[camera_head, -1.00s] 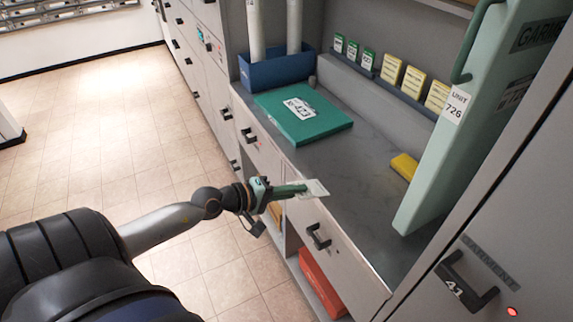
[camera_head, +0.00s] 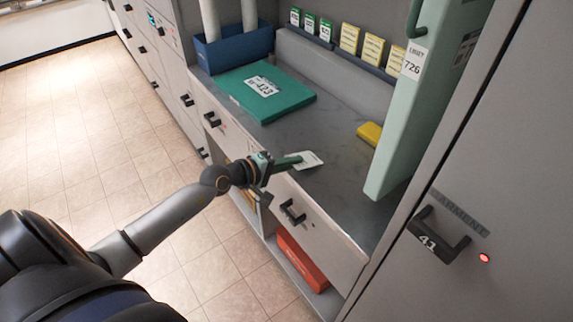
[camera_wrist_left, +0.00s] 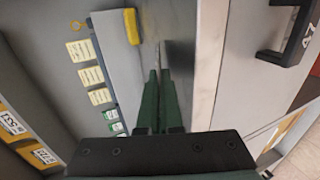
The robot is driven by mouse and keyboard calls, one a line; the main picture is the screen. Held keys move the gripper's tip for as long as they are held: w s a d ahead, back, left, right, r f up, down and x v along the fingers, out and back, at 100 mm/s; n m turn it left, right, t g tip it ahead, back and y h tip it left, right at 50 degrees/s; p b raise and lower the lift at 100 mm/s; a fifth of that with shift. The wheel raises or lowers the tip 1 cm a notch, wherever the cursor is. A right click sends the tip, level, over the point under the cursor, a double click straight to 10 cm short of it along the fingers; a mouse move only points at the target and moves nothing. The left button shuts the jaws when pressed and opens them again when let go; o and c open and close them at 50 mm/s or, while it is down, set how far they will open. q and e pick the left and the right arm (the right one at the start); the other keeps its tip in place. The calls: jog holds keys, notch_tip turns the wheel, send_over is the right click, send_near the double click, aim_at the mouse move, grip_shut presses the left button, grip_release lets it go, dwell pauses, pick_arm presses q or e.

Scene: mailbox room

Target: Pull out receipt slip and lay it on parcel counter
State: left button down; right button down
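The receipt slip (camera_head: 308,160) is a small white printed paper. My left gripper (camera_head: 290,162) has its green fingers shut on one end of it, and the slip sticks out past the fingertips over the front edge of the grey parcel counter (camera_head: 325,188). I cannot tell whether the slip touches the counter. In the left wrist view the green fingers (camera_wrist_left: 159,90) are close together, and the slip shows only as a thin edge, if at all. My right gripper is in neither view.
A green parcel (camera_head: 285,102) lies farther back on the counter, before a blue bin (camera_head: 232,49). A yellow block (camera_head: 370,133) lies near the pale green open door (camera_head: 405,135). The counter between them is clear. Drawer handles (camera_head: 292,211) stick out below.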

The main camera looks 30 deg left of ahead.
pick_arm(q)
jog(key=shift+w+d+f, duration=0.1)
jog(key=shift+w, duration=0.05)
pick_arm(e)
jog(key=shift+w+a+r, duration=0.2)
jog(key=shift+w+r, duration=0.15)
pick_arm(q)
jog(key=c, duration=1.6)
grip_release()
jog(key=c, duration=1)
grip_release()
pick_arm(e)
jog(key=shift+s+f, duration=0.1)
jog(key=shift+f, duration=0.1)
